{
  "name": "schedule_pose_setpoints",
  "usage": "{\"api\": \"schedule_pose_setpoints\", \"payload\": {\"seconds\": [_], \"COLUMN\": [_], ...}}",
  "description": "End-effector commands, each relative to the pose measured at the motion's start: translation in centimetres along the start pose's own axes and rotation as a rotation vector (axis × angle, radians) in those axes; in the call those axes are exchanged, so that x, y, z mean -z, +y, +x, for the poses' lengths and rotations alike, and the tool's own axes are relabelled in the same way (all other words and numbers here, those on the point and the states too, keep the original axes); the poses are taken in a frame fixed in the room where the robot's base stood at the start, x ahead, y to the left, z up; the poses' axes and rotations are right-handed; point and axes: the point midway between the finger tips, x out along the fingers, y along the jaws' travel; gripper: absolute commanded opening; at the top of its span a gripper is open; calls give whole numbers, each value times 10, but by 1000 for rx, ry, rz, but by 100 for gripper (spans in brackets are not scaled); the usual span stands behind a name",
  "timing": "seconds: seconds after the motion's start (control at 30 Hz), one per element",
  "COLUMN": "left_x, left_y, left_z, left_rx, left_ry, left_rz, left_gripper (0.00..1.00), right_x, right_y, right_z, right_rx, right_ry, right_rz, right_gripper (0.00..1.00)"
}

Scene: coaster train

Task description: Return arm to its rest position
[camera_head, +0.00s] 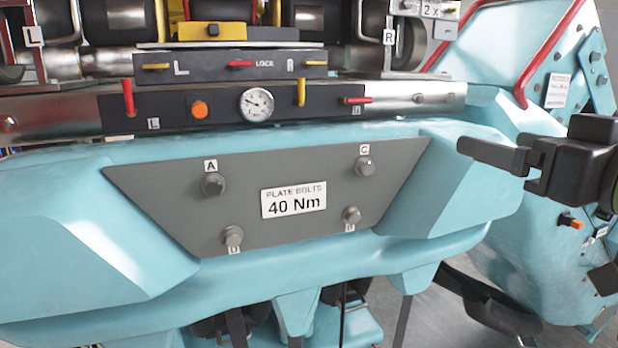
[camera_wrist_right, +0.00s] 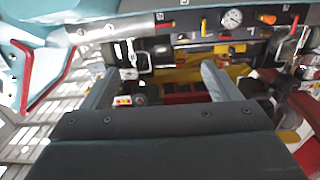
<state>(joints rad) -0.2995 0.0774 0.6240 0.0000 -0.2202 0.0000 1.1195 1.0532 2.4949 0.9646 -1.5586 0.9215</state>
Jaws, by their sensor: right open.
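My right gripper (camera_head: 478,150) comes in from the right in the head view, in front of the teal coaster car body (camera_head: 60,215). In the right wrist view its two fingers (camera_wrist_right: 158,85) stand wide apart with nothing between them, so it is open and empty. It looks clear of the grey plate (camera_head: 290,165), which has several bolts and a "40 Nm" label. My left gripper is not in view.
A dark panel with a round gauge (camera_head: 256,104), an orange button (camera_head: 199,109) and red and yellow levers (camera_head: 301,92) runs across the car. A red rail (camera_head: 550,50) edges the teal part at upper right. Grey floor (camera_head: 430,312) shows at lower right.

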Motion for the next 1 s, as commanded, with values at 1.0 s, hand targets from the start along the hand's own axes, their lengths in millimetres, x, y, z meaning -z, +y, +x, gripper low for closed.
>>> {"api": "schedule_pose_setpoints", "payload": {"seconds": [1.0], "left_x": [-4], "left_y": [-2], "left_z": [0], "left_rx": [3], "left_ry": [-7], "left_rz": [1], "left_gripper": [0], "right_x": [-343], "right_y": [58], "right_z": [19], "right_rx": [-205], "right_ry": [-538], "right_rz": [94], "right_gripper": [83]}}
